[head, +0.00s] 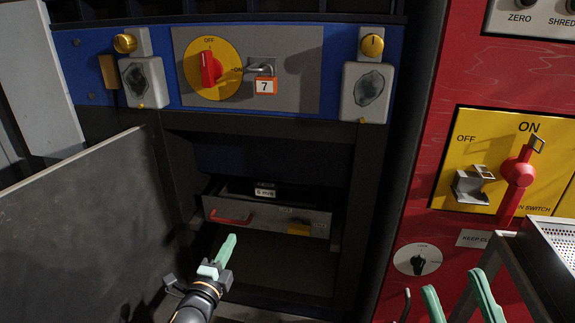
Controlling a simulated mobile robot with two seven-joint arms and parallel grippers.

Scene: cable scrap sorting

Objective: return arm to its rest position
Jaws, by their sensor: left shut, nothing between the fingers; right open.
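My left gripper (226,251) has pale green fingers that are shut with nothing between them. It is low in the view, in front of and below the grey drawer (267,214) with a red handle (231,218), and appears apart from it. My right gripper (456,293) shows at the lower right as two green fingers spread apart, open and empty. It is in front of the red cabinet (440,110), beside the metal stand (553,245). The rest of the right arm is cut off by the lower edge.
A blue panel (345,60) carries a red rotary switch (211,68) and a padlock with an orange tag (266,86). A grey panel (85,240) stands at the left. A red lever (518,172) points to ON on the red cabinet. The lower centre is fairly open.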

